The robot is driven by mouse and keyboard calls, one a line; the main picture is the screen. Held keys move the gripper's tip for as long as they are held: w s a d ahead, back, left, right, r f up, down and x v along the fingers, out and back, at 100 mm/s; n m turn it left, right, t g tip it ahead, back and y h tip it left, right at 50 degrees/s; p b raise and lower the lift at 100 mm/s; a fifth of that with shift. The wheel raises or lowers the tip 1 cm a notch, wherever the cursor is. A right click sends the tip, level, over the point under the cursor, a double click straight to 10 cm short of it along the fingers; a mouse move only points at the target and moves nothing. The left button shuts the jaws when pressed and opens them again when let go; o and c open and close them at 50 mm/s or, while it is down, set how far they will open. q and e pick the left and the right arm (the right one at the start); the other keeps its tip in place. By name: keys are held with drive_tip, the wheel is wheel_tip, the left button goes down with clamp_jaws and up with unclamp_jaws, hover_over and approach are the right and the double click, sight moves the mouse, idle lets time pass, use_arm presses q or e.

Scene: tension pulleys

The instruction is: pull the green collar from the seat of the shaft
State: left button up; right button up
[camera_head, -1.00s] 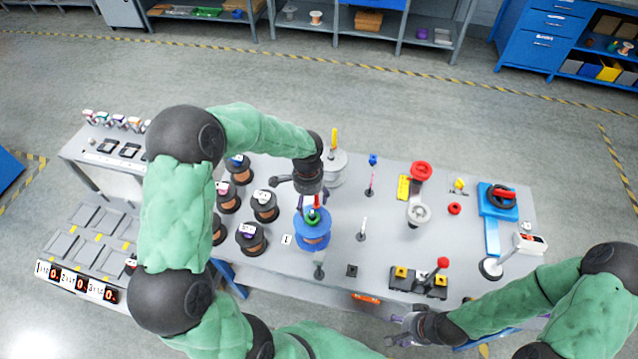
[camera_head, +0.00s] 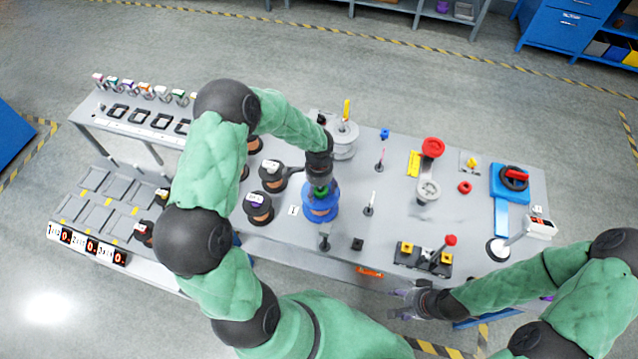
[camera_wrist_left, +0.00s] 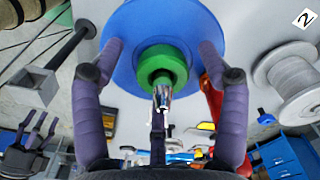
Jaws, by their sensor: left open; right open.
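The green collar (camera_wrist_left: 162,66) sits around the metal shaft (camera_wrist_left: 162,92) against the face of a blue spool (camera_wrist_left: 125,55). In the head view the blue spool (camera_head: 321,208) stands upright on the table, with the green collar (camera_head: 320,190) at its top, partly hidden by my wrist. My left gripper (camera_head: 319,178) is right over it. In the left wrist view my left gripper (camera_wrist_left: 161,48) is open, with one purple finger on each side of the collar and visible gaps between. My right gripper (camera_head: 402,293) is open and empty, beyond the table's front edge.
Dark spools (camera_head: 258,207) stand close to the left of the blue spool. A grey spool (camera_head: 343,138) stands behind it. Small posts (camera_head: 369,205) stand to its right. A black block with yellow parts (camera_head: 423,258) is near the front edge.

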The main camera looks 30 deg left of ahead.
use_arm(q)
drive_tip(key=shift+d, duration=0.1)
drive_tip(key=c, duration=1.2)
drive_tip(key=shift+r, duration=0.15)
drive_tip(key=shift+c, duration=0.6)
drive_tip(key=shift+r, duration=0.15)
drive_tip(key=shift+s+r+p, duration=0.1)
drive_tip(key=shift+r+p, duration=1)
drive_tip(key=shift+r, duration=0.3)
drive_tip(key=shift+r, duration=0.1)
